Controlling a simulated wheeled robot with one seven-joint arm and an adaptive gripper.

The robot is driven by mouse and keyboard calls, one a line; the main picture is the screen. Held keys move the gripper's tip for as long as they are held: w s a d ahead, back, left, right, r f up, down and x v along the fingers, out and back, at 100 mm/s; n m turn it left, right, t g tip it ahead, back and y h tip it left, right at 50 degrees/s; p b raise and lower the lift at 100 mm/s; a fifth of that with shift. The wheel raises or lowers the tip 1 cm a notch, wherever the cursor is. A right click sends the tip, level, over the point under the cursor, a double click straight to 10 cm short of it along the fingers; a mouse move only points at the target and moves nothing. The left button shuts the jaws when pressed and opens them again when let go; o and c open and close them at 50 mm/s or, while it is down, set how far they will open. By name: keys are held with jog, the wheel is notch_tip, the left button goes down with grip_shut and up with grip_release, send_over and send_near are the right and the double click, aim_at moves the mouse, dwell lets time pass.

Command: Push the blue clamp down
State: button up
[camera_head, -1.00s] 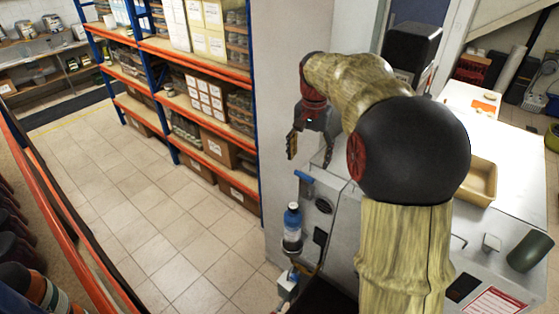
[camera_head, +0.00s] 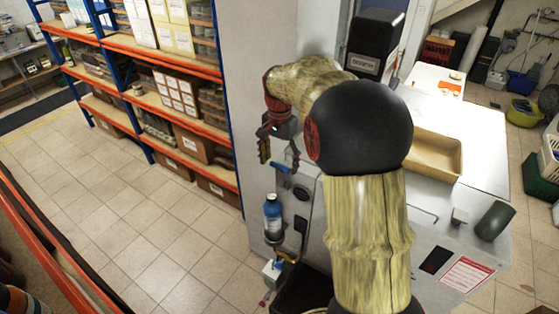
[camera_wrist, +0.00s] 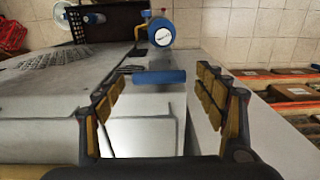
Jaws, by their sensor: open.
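The blue clamp (camera_head: 282,169) is a small blue bar at the upper edge of the grey machine's front, above a black round fitting. In the wrist view the blue clamp (camera_wrist: 158,77) lies crosswise, centred between my fingers as seen from the wrist. My gripper (camera_head: 279,153) is open and empty, with its fingers spread just above the clamp in the head view. Yellow-brown pads line both fingers in the wrist view. I cannot tell whether a finger touches the clamp.
A blue bottle (camera_head: 272,215) hangs on the machine's front below the clamp. A tan tray (camera_head: 435,153) and a dark green cylinder (camera_head: 495,221) are on the machine top (camera_head: 465,180). Orange shelving (camera_head: 160,95) with boxes stands at left; the tiled floor (camera_head: 130,215) before it is clear.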

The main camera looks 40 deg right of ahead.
jog(key=shift+c, duration=1.2)
jog(key=c, duration=1.5)
